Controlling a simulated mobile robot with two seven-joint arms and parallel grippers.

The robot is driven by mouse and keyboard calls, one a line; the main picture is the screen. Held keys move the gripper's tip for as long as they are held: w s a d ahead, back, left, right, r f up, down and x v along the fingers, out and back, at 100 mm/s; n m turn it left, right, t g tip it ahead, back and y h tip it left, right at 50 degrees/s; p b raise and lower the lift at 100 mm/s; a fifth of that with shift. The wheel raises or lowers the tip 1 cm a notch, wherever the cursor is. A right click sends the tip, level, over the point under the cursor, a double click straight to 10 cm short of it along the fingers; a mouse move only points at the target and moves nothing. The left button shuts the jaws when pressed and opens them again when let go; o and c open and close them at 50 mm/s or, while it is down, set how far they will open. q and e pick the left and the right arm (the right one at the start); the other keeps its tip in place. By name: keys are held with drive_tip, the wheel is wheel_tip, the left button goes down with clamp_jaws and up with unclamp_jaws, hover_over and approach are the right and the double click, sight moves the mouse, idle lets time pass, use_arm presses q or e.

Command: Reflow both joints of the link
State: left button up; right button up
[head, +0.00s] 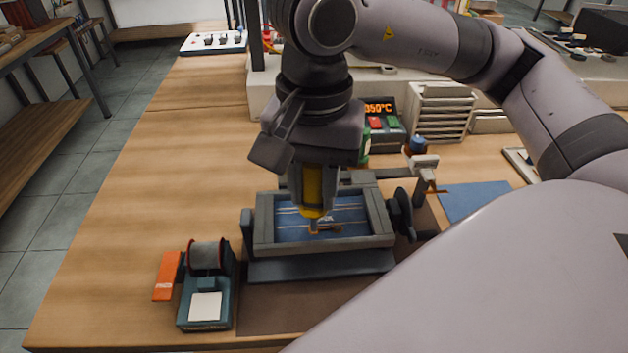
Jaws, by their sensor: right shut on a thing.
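My right gripper (313,207) points down over the board holder and is shut on a yellow-handled tool (312,186), which looks like a soldering iron. A blue circuit board (290,232) lies in a grey frame (262,224). The tool's lower end is at a small copper-coloured piece (328,228) on the board, probably the link. I cannot tell whether the tip touches it, and its joints are too small to make out. The gripper hides part of the board's far side. My left gripper is not in view.
A solder spool stand (207,283) with an orange tag (166,276) stands at the front left. A station display (379,108) reading 350°C is behind the holder. A blue mat (473,202) lies to the right. The bench's left side is clear.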

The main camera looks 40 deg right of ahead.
drive_tip(key=shift+r+p, duration=1.35)
drive_tip(key=shift+r, duration=0.95)
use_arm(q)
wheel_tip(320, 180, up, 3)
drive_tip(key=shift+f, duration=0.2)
